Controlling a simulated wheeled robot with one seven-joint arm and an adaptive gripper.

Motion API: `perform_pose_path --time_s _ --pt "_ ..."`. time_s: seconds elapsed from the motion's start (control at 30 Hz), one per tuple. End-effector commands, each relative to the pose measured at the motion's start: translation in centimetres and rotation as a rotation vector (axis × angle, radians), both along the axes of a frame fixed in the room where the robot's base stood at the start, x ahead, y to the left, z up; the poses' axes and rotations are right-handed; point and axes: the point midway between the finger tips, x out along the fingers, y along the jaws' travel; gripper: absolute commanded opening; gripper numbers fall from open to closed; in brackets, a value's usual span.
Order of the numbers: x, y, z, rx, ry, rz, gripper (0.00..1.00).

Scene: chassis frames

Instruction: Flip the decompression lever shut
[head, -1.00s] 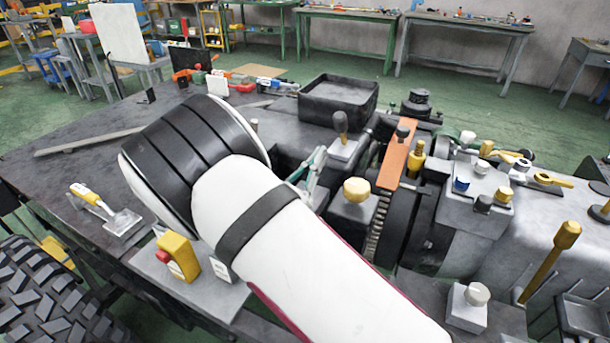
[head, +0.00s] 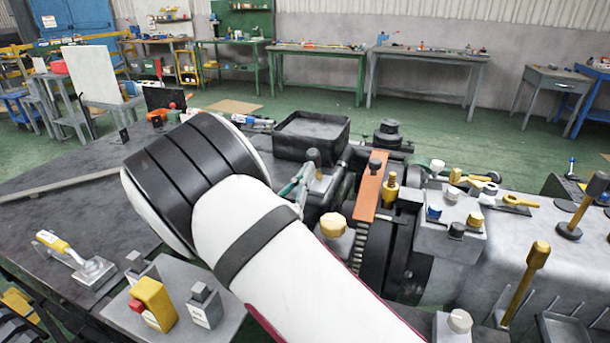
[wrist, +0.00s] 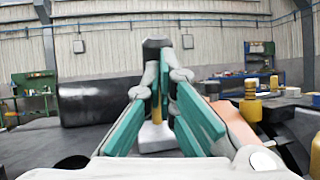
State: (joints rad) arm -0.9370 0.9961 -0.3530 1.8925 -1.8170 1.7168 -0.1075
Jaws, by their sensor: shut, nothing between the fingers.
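A small upright lever with a dark knob (head: 314,157) stands on a pale base (head: 319,184) on the engine, behind the flywheel. I take it for the decompression lever, but I can read no label. In the wrist view its black knob (wrist: 156,46) and yellowish stem rise straight ahead, partly behind my fingertips. My gripper (head: 303,178) has teal fingers and is at the left of the lever in the head view. In the wrist view the fingers (wrist: 167,62) come together at the tips, shut and empty. I cannot tell whether they touch the lever.
A black tray (head: 312,133) sits behind the lever. A yellow-handled clamp (head: 62,248) and a control box (head: 153,303) are at left. The dark tabletop at left has free room.

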Motion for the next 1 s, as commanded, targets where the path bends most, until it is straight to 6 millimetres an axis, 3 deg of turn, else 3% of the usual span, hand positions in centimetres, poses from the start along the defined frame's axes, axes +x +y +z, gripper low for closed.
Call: perform_pose_path --time_s 0.57,1.0 --pt "0.6 -0.3 1.4 0.047 0.109 0.000 0.00" --pt "3.2 -1.6 4.0 0.183 0.427 -0.002 0.00"
